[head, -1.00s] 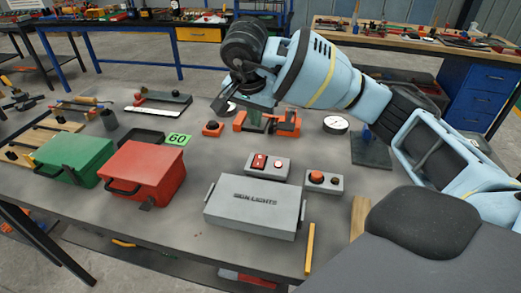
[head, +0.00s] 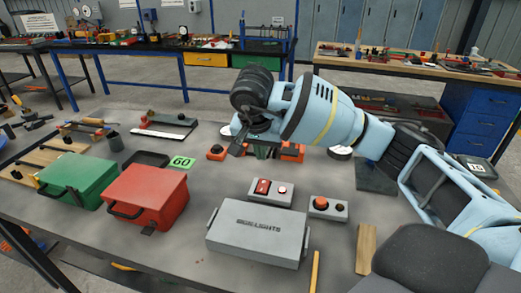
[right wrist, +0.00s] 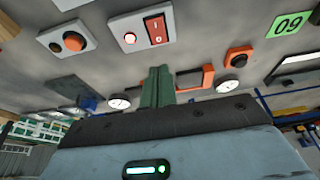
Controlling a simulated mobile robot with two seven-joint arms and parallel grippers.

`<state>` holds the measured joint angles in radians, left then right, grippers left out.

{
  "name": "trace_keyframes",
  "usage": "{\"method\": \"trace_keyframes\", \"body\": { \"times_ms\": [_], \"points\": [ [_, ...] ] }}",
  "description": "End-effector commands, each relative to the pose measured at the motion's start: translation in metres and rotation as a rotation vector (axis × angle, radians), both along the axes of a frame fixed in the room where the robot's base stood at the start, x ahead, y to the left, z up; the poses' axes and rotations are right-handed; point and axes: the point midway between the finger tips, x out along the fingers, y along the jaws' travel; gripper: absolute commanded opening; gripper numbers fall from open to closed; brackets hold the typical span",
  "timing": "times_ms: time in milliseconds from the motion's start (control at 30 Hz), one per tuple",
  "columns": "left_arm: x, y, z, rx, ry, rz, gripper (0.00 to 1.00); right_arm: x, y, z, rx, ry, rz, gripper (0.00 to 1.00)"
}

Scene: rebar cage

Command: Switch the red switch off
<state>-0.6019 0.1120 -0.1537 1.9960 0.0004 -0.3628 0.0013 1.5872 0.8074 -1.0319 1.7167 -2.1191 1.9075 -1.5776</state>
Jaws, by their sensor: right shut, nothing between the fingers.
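The red rocker switch (head: 263,186) sits on a small grey box on the table, beside a round light-coloured button or lamp (head: 282,190). In the right wrist view the red switch (right wrist: 155,29) shows at the top, with a lit red-and-white lamp next to it. My right gripper (head: 262,152) is beyond the switch box in the head view, in front of the orange clamp-like tool. Its green fingers (right wrist: 157,86) are shut with nothing between them and are apart from the switch. My left gripper is not in view.
A grey box marked with lettering (head: 257,240) stands in front of the switch. A box with an orange button (head: 328,206) is to its right. Red (head: 147,195) and green (head: 77,182) boxes stand left. An orange tool (head: 291,152) lies behind my gripper.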

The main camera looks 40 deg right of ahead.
Motion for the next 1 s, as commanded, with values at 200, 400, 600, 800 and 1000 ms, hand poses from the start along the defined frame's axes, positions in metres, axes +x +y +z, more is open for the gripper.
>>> {"method": "trace_keyframes", "body": {
  "times_ms": [200,400,600,800,1000],
  "points": [
    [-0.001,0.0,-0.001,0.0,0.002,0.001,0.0,0.008,-0.012,-0.041,-0.001,0.005,-0.003,0.0],
    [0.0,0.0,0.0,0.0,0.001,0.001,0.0,0.014,-0.018,-0.074,0.0,0.003,-0.002,0.0],
    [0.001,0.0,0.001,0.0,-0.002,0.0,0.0,0.016,-0.02,-0.094,-0.001,0.001,0.0,0.0],
    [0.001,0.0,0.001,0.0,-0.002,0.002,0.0,0.017,-0.02,-0.101,-0.001,-0.001,0.0,0.0],
    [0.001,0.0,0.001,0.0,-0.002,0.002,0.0,0.017,-0.02,-0.101,-0.001,-0.001,0.0,0.0]
  ]
}}
